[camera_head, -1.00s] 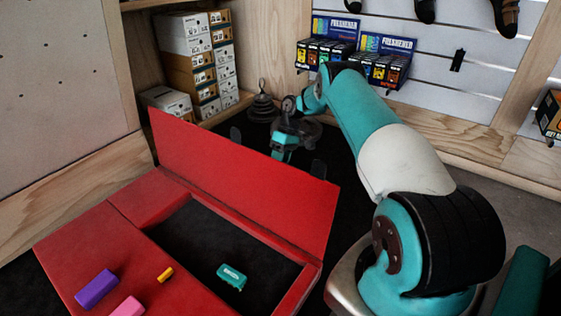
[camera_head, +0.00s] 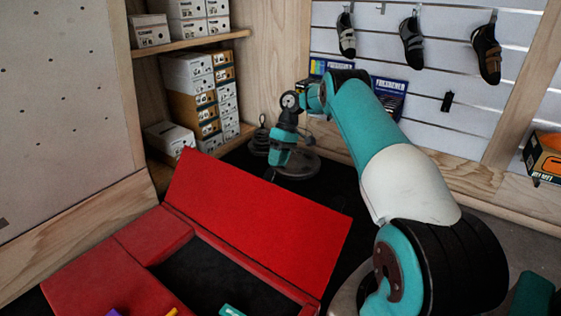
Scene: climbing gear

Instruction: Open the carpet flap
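The red flap (camera_head: 255,220) stands raised along the far side of the red box-like mat (camera_head: 95,275) and leans back away from its dark opening (camera_head: 215,280). My gripper (camera_head: 278,174) is beyond the flap's top edge, pointing down. Its fingers are dark against the black floor, so I cannot make out their opening or whether they touch the flap. Nothing is visibly held. A teal block (camera_head: 231,310) shows at the bottom edge, in the opening, partly cut off.
Shoe boxes (camera_head: 190,80) fill the shelf at the back left. A dark round stacked object (camera_head: 260,142) and a dark disc-shaped base (camera_head: 298,167) stand near my gripper. Climbing shoes (camera_head: 412,42) hang on the slatted wall. Black floor lies behind the flap.

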